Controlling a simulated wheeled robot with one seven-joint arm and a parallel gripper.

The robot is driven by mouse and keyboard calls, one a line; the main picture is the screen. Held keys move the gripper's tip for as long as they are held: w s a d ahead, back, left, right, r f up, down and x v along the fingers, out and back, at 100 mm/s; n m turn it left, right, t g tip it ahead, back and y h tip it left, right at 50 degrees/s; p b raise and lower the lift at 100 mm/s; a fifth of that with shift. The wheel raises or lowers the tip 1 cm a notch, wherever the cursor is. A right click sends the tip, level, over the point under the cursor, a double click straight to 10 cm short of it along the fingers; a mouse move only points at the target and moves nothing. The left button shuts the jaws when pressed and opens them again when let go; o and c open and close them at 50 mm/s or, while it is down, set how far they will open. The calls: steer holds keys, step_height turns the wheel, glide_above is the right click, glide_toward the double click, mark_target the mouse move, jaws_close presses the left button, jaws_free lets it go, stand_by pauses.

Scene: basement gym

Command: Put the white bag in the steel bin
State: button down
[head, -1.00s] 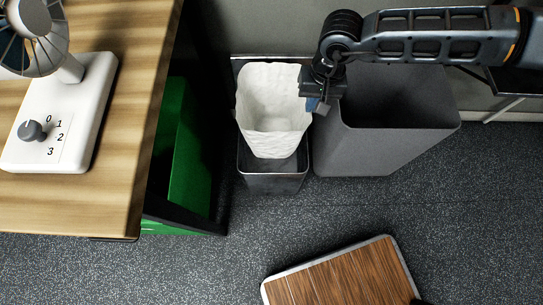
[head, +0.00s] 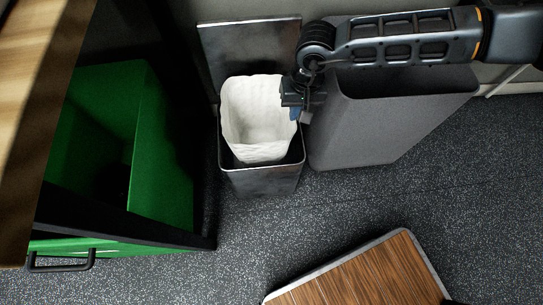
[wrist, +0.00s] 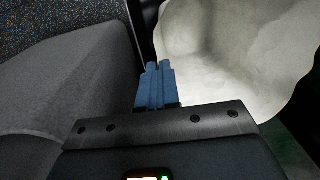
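The white bag (head: 258,125) stands open-topped and upright in the mouth of the steel bin (head: 265,180), its lower part hidden behind the bin's front wall. Its upper part rises above the bin's front rim. My gripper (head: 295,113) is at the bag's right edge, with its blue fingers pointing down. In the wrist view the fingers (wrist: 156,85) are nearly together at the edge of the bag (wrist: 235,50), shut on its thin wall. The pinch itself is mostly hidden.
A steel lid or panel (head: 250,45) stands upright behind the bin. A tall grey bin (head: 365,130) stands close on the right. A green container (head: 165,160) in a dark frame is on the left, beside a wooden top (head: 30,100). A wooden board (head: 370,275) lies in front.

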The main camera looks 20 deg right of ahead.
step_height(320, 180, down, 17)
steer(key=b, duration=0.5)
steer(key=shift+f, duration=0.15)
steer(key=c, duration=1.6)
jaws_free()
steer(key=shift+c, duration=0.2)
step_height(320, 180, up, 12)
steer(key=d+p, duration=0.1)
steer(key=p, duration=0.3)
steer(key=shift+s, duration=0.2)
